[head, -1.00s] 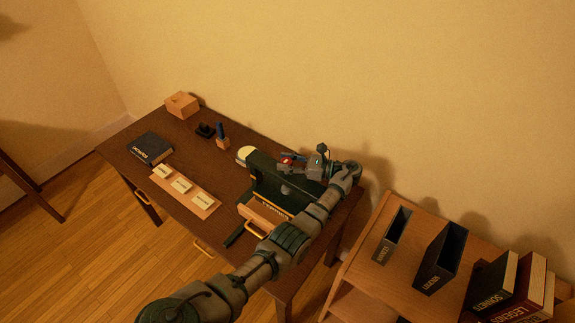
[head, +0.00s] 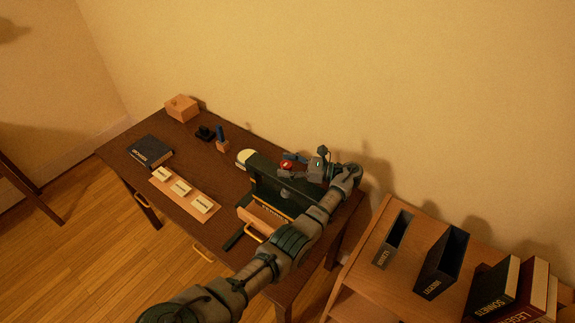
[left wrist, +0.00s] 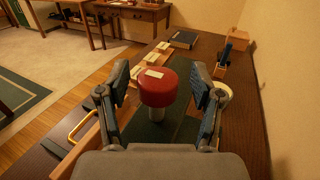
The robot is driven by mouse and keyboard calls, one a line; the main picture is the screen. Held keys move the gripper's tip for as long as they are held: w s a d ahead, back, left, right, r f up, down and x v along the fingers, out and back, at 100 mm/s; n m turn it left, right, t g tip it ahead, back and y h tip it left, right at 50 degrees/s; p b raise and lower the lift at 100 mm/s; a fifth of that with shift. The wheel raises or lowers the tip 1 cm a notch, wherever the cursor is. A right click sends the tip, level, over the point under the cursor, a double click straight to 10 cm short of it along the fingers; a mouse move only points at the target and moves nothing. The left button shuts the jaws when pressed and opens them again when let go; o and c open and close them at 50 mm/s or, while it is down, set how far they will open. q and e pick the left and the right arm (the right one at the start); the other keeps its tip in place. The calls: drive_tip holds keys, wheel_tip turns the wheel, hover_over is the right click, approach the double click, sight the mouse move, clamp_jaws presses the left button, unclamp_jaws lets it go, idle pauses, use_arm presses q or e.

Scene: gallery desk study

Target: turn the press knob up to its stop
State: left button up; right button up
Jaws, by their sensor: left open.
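The press (head: 268,176) is a dark green block on the dark desk, with a red knob (head: 286,165) on top. In the left wrist view the knob (left wrist: 158,88) is a round red cap with a pale mark, on a light stem. My left gripper (head: 296,164) is at the knob, reaching in from the right. In the left wrist view its fingers (left wrist: 160,74) are open, one on each side of the knob, with gaps between them and it. My right gripper is not in view.
A wooden drawer front (head: 262,219) with a yellow handle is below the press. A card board (head: 183,189), a dark book (head: 151,151), a stamp (head: 222,139) and a wooden box (head: 181,107) lie on the desk. A shelf (head: 364,260) with books stands right.

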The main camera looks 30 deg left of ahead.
sight(287, 163)
use_arm(q)
wheel_tip(287, 163, up, 10)
drive_tip(key=shift+w+f, duration=0.1)
drive_tip(key=shift+w, duration=0.05)
idle(0.6)
